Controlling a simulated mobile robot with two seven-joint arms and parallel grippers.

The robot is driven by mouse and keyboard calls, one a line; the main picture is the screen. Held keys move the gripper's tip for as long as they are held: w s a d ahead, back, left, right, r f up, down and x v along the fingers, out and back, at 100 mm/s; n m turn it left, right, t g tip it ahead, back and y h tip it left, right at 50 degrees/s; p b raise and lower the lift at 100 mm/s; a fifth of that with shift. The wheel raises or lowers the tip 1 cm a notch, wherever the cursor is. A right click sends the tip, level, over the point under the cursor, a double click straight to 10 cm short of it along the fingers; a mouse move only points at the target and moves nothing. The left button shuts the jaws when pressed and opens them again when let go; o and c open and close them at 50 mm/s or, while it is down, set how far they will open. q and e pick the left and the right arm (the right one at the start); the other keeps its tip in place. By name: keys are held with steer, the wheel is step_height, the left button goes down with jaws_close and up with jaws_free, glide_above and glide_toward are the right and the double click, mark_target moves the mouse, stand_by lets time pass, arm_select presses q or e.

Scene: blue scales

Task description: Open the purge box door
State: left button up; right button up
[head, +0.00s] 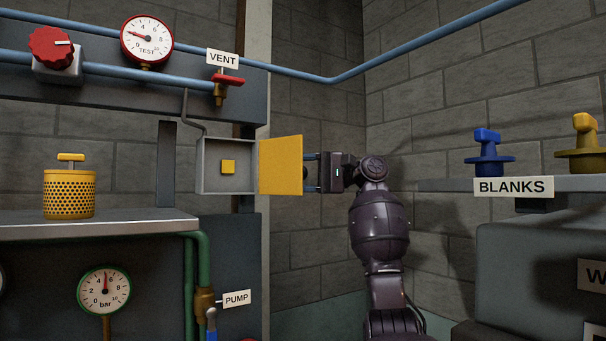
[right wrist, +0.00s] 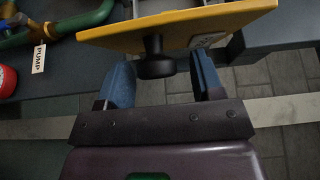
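My right gripper (head: 308,172) is at the door's outer face, right of the door in the head view. In the right wrist view, a black knob (right wrist: 156,66) on the door (right wrist: 180,30) sits between the two blue fingers. The fingers are apart with a gap on each side of the knob. My left gripper is in neither view.
A bench shelf (head: 120,222) holds a yellow perforated canister (head: 69,194) on the left. The red vent valve (head: 227,81) is above the box. The blanks shelf (head: 575,184) carries blue and yellow blanks on the right. The brick wall is behind my right arm.

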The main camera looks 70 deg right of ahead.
steer(key=shift+s, duration=0.15)
steer(key=b+v, duration=0.2)
steer(key=v, duration=0.8)
steer(key=shift+s+d, duration=0.25)
steer(key=shift+s, duration=0.05)
stand_by(0.3)
